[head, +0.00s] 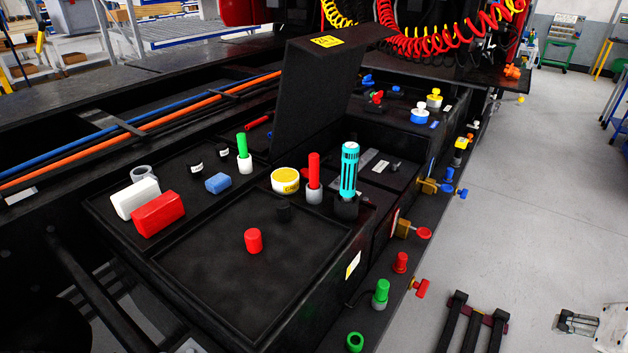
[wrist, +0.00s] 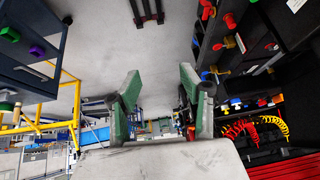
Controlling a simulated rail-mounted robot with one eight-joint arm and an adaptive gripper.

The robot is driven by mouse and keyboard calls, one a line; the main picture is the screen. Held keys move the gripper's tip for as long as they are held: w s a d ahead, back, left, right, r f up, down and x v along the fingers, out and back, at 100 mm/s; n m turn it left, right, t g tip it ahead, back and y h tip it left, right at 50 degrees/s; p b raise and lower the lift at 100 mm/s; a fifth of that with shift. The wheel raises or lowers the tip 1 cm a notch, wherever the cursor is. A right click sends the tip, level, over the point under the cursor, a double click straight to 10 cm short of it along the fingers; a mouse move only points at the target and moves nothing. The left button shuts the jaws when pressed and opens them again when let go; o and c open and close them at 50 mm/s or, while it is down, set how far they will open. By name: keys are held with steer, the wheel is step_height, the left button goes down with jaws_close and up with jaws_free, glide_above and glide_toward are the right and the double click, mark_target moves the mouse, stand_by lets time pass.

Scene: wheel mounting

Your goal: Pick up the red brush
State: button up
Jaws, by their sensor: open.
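A red-handled piece with a grey lower end, which looks like the red brush (head: 314,172), stands upright on the black workbench top (head: 215,285) in the head view. It is between a yellow-and-white round tin and a teal cylinder. A similar piece with a green handle (head: 243,146) stands to its left. My gripper (wrist: 160,70) shows in the wrist view with its two green fingers apart and nothing between them. It faces grey floor and the side of the equipment, away from the brush. I cannot make out the brush in the wrist view.
The tin (head: 285,180) and the teal cylinder (head: 348,170) stand close to the brush. A raised black lid (head: 318,95) rises behind them. A red cylinder (head: 253,240), a red block (head: 158,214) and a white block (head: 135,198) are nearby. The front panel is mostly clear.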

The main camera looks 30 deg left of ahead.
steer(key=w+a+r+m+g+y+p, duration=0.1)
steer(key=w+a+r+m+g+p, duration=0.15)
steer(key=w+a+r, duration=0.6)
steer(key=w+a+r+m+g+p, duration=0.1)
steer(key=w+a+r+m+p, duration=0.25)
steer(key=w+a+r, duration=0.75)
steer(key=m+g+h+p, duration=0.1)
steer(key=m+g+p, duration=0.2)
steer(key=m+p, duration=0.35)
glide_above(311, 155)
steer(key=b, duration=0.2)
steer(key=shift+m, duration=0.55)
step_height(311, 155, down, 9)
steer(key=shift+w+r, duration=0.1)
steer(key=shift+r, duration=0.1)
steer(key=shift+a+f, duration=0.15)
steer(key=shift+f, duration=0.05)
step_height(311, 155, down, 8)
steer(key=shift+f+p, duration=0.1)
steer(key=shift+p, duration=0.4)
steer(key=f, duration=0.2)
steer(key=d+f+p, duration=0.1)
steer(key=f, duration=0.1)
steer(key=shift+w+f, duration=0.1)
steer(key=shift+w, duration=0.05)
steer(key=shift+f, duration=0.55)
jaws_close()
